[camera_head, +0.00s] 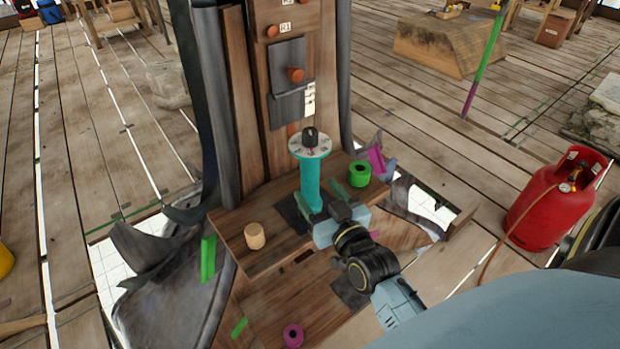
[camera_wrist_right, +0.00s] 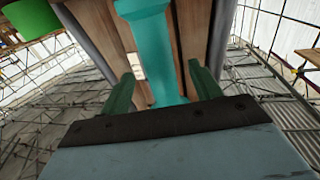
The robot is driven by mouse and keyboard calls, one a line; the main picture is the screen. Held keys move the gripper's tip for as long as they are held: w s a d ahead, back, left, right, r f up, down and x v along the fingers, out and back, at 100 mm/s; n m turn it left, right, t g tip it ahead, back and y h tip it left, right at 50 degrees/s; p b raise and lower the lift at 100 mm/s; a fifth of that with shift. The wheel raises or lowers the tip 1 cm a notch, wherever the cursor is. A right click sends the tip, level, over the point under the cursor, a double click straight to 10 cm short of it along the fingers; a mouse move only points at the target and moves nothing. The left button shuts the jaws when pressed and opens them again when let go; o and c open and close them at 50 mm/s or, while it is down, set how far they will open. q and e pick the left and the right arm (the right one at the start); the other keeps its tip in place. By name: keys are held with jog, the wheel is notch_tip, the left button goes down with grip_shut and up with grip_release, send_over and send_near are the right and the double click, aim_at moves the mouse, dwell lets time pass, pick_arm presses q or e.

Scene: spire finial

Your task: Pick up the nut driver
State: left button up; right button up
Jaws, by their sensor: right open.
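A teal upright tool (camera_head: 311,180) with a white marked disc and a dark knob on top stands on the wooden shelf; it appears to be the nut driver. My right gripper (camera_head: 320,197) is open at its lower part, with one green finger on each side. In the right wrist view the teal shaft (camera_wrist_right: 155,60) runs between the two open fingers (camera_wrist_right: 162,82). Clear gaps show there on both sides of the shaft. The tool's foot is partly hidden by my gripper. My left gripper is not in view.
The wooden shelf (camera_head: 230,232) also holds a small wooden cylinder (camera_head: 255,236) and a green ring-shaped part (camera_head: 359,174). A panel with orange knobs (camera_head: 295,75) rises behind. A magenta ring (camera_head: 293,335) lies lower down. A red gas cylinder (camera_head: 555,200) stands at right.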

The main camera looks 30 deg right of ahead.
aim_at(315, 188)
jog(key=w, duration=0.5)
jog(key=shift+w+d+f+b, duration=0.2)
jog(key=shift+d+b, duration=0.1)
jog(key=shift+d, duration=0.1)
jog(key=shift+w, duration=0.6)
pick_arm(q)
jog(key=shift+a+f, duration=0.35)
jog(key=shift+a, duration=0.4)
pick_arm(e)
jog(key=shift+c, duration=0.3)
